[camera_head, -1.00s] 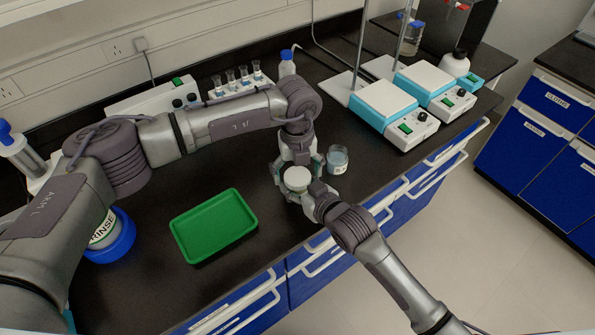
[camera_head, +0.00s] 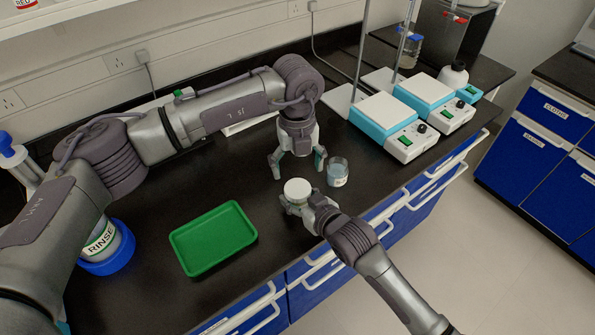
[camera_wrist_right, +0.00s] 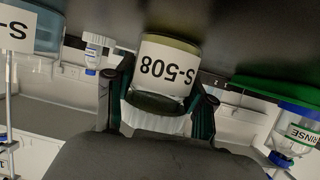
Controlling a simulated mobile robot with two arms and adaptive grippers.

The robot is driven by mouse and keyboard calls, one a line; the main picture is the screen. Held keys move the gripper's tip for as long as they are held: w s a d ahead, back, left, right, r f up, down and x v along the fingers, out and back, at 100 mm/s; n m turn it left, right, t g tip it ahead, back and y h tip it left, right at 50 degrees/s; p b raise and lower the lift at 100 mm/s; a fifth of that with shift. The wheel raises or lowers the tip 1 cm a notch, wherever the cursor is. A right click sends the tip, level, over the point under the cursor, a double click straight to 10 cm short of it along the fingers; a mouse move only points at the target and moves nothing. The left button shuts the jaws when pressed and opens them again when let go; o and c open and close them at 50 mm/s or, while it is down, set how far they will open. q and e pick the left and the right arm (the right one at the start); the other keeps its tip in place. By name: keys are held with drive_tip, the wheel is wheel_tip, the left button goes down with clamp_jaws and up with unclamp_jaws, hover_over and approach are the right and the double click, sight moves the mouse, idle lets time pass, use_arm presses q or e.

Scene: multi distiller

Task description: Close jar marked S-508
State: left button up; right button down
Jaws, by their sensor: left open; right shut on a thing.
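The jar marked S-508 (camera_wrist_right: 165,68) fills the middle of the right wrist view, which is upside down. A white lid (camera_wrist_right: 157,121) sits on its mouth; I cannot tell how tight it is. In the head view the white lid (camera_head: 297,188) shows from above, and most of the jar is hidden. My right gripper (camera_head: 300,207) is shut on the jar from the front right, its fingers on both sides (camera_wrist_right: 160,105). My left gripper (camera_head: 297,168) is open and empty, pointing down just behind the lid and apart from it.
A jar with bluish liquid (camera_head: 338,173) stands close to the right of my left gripper. A green tray (camera_head: 213,238) lies at the left front. Hotplate stirrers (camera_head: 388,118) stand at the back right. A rinse bottle (camera_head: 102,240) is at the left. The counter's front edge is near.

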sight(297, 188)
use_arm(q)
drive_tip(key=shift+s+r, duration=0.1)
drive_tip(key=shift+r, duration=0.65)
drive_tip(key=shift+f, duration=4.05)
drive_tip(key=c, duration=1)
drive_tip(key=o, duration=1.1)
drive_tip(key=shift+c, duration=0.2)
